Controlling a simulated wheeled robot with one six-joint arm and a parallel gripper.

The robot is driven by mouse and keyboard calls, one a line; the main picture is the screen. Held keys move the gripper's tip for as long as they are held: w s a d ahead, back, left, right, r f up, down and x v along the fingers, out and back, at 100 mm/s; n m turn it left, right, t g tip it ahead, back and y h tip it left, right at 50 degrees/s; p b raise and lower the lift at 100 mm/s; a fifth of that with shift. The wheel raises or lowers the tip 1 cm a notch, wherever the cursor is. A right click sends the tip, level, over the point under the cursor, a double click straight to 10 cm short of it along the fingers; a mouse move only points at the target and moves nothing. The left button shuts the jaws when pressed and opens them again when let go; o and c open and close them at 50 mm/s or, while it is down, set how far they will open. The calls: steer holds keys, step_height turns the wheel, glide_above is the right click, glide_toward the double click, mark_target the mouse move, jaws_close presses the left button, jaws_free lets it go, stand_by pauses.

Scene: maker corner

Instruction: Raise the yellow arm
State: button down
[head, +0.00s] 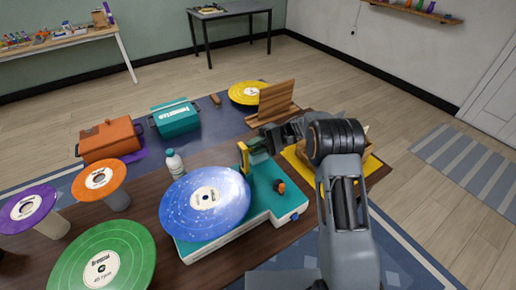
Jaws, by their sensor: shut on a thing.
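A teal and white record player (262,212) stands on the dark wooden table with a blue speckled record (205,199) on it. The yellow arm (243,158) shows at the player's back edge, just behind the record's right side. My gripper (254,147) reaches in from the right and is shut on the yellow arm. The gripper and wrist hide part of the yellow arm, so its full length and angle cannot be told. An orange knob (279,186) sits on the player's right side.
A white bottle (174,163) stands close behind the record. Orange (112,138) and teal (174,117) boxes, a wooden rack (277,101) and a yellow record (244,92) are farther back. A yellow tray (372,172) lies right of my arm.

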steer(key=shift+w+d+f+g+y, duration=0.15)
steer(key=shift+d+f+g+y, duration=0.15)
steer(key=shift+y, duration=0.2)
steer(key=c, duration=1)
jaws_free()
steer(key=shift+w+r, duration=0.1)
steer(key=shift+r, duration=0.1)
steer(key=s+d+r+p, duration=0.1)
steer(key=s+r, duration=0.3)
steer(key=s+d+r+p, duration=0.1)
steer(key=s+r+p, duration=0.1)
steer(key=s+r, duration=0.2)
steer(key=s+d+r+p, duration=0.2)
steer(key=s+r, duration=0.2)
steer(key=s, duration=0.1)
steer(key=shift+s+r, duration=0.25)
steer(key=shift+r, duration=0.15)
